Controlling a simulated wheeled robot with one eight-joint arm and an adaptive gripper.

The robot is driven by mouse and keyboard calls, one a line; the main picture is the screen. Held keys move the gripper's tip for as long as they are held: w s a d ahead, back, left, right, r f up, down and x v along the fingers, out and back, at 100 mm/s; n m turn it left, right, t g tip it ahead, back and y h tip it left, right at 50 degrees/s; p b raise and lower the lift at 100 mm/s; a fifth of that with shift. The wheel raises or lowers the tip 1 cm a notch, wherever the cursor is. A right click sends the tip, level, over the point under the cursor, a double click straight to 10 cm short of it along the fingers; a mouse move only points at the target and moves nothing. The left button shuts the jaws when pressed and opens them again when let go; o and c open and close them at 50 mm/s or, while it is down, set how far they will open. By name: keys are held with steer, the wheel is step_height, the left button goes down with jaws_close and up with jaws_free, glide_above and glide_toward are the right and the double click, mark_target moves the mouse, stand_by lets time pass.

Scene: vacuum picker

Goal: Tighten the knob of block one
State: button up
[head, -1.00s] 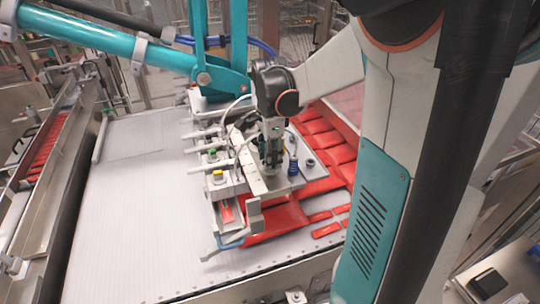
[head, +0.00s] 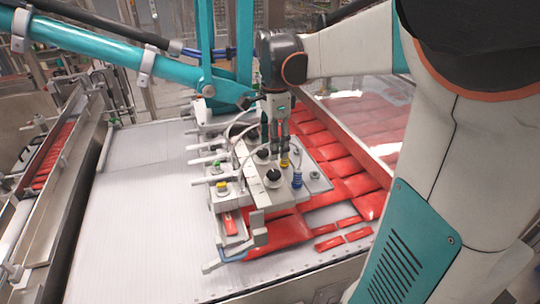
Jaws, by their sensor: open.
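The vacuum picker is a grey metal plate (head: 258,192) with several blocks and knobs, over red packets. A black knob (head: 273,176) on a round white base stands near its middle, and another black knob (head: 262,153) is just behind. A yellow fitting (head: 284,161) and a blue one (head: 297,180) stand to the right. A yellow-topped block (head: 222,187) and a green-topped one (head: 216,168) line the left edge. I cannot tell which is block one. My gripper (head: 279,150) points down over the plate's rear part, open and empty, behind the front black knob. Contact is unclear.
A teal arm frame (head: 215,82) rises behind the picker. Red packets (head: 345,180) fill the right side, near a clear panel (head: 360,108). The white ribbed conveyor surface (head: 140,215) is bare on the left. Thin hoses (head: 237,130) loop near the gripper.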

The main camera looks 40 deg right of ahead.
steer(key=shift+r, duration=1.5)
steer(key=shift+a, duration=0.1)
